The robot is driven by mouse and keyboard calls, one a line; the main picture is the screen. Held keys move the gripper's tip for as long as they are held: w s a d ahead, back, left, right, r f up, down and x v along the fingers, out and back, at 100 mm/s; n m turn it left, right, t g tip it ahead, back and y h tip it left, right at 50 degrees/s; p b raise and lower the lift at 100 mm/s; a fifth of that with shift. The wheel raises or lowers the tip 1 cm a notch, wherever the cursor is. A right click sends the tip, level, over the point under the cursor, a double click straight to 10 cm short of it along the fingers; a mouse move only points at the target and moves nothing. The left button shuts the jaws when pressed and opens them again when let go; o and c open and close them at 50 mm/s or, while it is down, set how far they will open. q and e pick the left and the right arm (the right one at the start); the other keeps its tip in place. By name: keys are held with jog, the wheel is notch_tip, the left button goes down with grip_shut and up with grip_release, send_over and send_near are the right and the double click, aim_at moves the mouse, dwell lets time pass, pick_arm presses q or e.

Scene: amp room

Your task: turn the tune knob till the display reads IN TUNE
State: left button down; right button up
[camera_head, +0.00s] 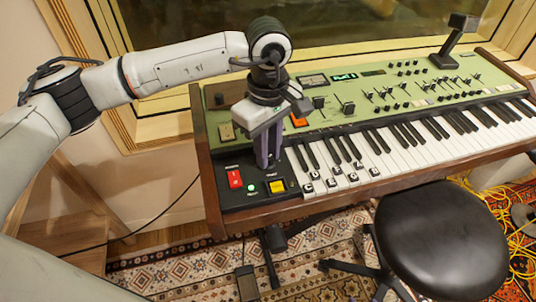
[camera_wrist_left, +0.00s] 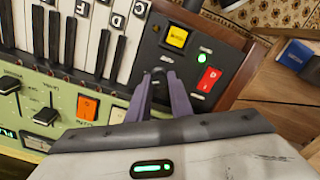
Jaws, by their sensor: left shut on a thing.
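My left gripper (camera_head: 268,158) reaches down onto the black panel at the keyboard's left end. In the left wrist view, its two purple fingers (camera_wrist_left: 159,80) are shut on a small dark knob (camera_wrist_left: 158,74), the tune knob as far as I can tell; its label is too small to read. The fingers hide this knob in the head view. The display (camera_head: 345,76) on the green panel shows lit green characters, too small to read. Only a sliver of it shows at the left edge of the left wrist view. My right gripper is in neither view.
A red rocker switch (camera_head: 234,178), a lit green lamp and a yellow button (camera_head: 277,186) sit near the fingers. An orange button (camera_head: 299,118) and several sliders (camera_head: 348,107) stand on the green panel. A black stool (camera_head: 440,240) stands in front of the keys.

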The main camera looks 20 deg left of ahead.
pick_arm(q)
jog(key=shift+m, duration=0.3)
dwell(0.4)
jog(key=c, duration=1.6)
grip_release()
jog(key=shift+r, duration=0.3)
notch_tip(320, 180, up, 10)
jog(key=shift+f, duration=0.1)
